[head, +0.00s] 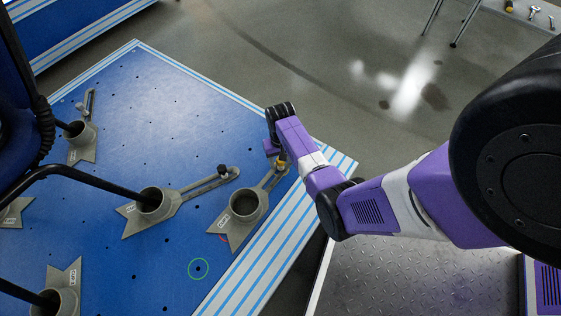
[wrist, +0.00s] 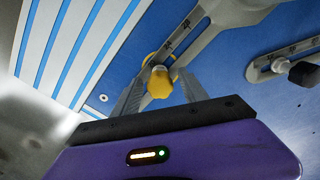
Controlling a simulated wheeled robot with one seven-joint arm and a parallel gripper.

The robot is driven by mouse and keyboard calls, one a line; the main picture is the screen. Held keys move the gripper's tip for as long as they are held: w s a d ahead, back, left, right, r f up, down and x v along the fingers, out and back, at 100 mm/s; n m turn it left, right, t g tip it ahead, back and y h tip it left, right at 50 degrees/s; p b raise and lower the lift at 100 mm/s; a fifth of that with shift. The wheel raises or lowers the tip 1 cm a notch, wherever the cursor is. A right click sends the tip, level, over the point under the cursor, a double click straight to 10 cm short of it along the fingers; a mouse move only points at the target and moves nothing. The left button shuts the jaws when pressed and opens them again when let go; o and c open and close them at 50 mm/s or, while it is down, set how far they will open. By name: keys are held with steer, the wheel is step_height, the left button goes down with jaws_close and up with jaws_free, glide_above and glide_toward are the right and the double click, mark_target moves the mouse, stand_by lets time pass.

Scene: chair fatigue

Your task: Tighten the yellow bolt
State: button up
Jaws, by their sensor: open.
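The yellow bolt (head: 281,164) sits in the slotted arm of an empty grey cup fixture (head: 243,205) near the right edge of the blue platform. In the wrist view the yellow bolt (wrist: 160,84) shows between the two grey fingers of my gripper (wrist: 162,80). The fingers are open, one on each side of the bolt; whether either touches it I cannot tell. In the head view my gripper (head: 275,150) is at the bolt, its fingertips largely hidden by the wrist.
A neighbouring fixture (head: 155,205) has a black bolt (head: 222,169) and holds a black chair leg (head: 90,182). It is close by on the left. The blue platform (head: 150,90) has a striped edge. A grey table (head: 540,14) with small hardware stands at the top right.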

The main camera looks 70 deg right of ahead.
steer(key=shift+n, duration=0.6)
steer(key=shift+r+n+p, duration=0.1)
steer(key=shift+n+p, duration=0.3)
steer(key=shift+n, duration=1.6)
jaws_close()
steer(key=shift+m+p, duration=0.6)
steer(key=shift+m, duration=1.5)
steer(key=shift+p, duration=0.3)
